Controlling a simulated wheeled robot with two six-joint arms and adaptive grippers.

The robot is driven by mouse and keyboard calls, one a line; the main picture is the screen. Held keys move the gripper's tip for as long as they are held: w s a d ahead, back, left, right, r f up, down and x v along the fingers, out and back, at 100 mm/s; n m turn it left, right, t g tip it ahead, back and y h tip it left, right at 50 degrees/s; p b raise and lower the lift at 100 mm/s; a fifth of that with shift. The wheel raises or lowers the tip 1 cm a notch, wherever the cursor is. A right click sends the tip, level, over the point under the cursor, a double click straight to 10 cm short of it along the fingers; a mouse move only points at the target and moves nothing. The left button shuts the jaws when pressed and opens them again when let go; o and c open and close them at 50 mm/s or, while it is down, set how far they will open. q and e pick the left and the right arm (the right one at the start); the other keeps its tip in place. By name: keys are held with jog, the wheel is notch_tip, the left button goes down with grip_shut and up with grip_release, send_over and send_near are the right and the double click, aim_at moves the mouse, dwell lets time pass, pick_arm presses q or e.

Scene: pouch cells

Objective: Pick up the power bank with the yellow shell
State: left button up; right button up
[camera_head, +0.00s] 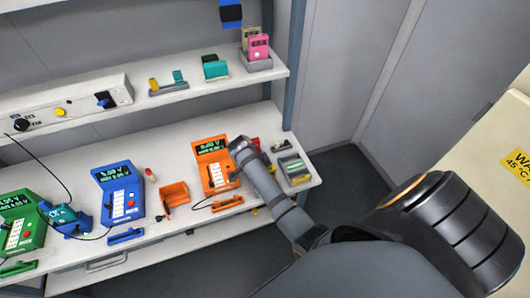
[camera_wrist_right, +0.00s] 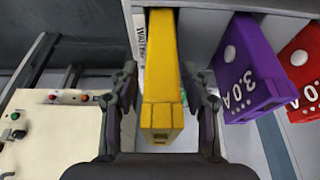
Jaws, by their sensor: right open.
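The yellow power bank (camera_wrist_right: 161,80) stands in the middle of the right wrist view, its narrow end towards the camera. My right gripper (camera_wrist_right: 162,88) is open, with one finger on each side of the yellow shell. The far part of the power bank runs back between pale grey walls. I cannot pick this power bank out in the head view, where an arm of mine crosses the right half. My left gripper is not in view.
A purple power bank (camera_wrist_right: 246,78) stands close to the right finger, and a red one (camera_wrist_right: 304,75) is beyond it. A cream cabinet with buttons (camera_wrist_right: 50,135) is at left. The head view shows a workbench (camera_head: 75,280) with orange (camera_head: 212,165) and blue (camera_head: 118,190) meters.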

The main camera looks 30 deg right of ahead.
jog(key=shift+d+f, duration=0.25)
jog(key=shift+f, duration=0.35)
jog(key=shift+r, duration=0.15)
grip_shut()
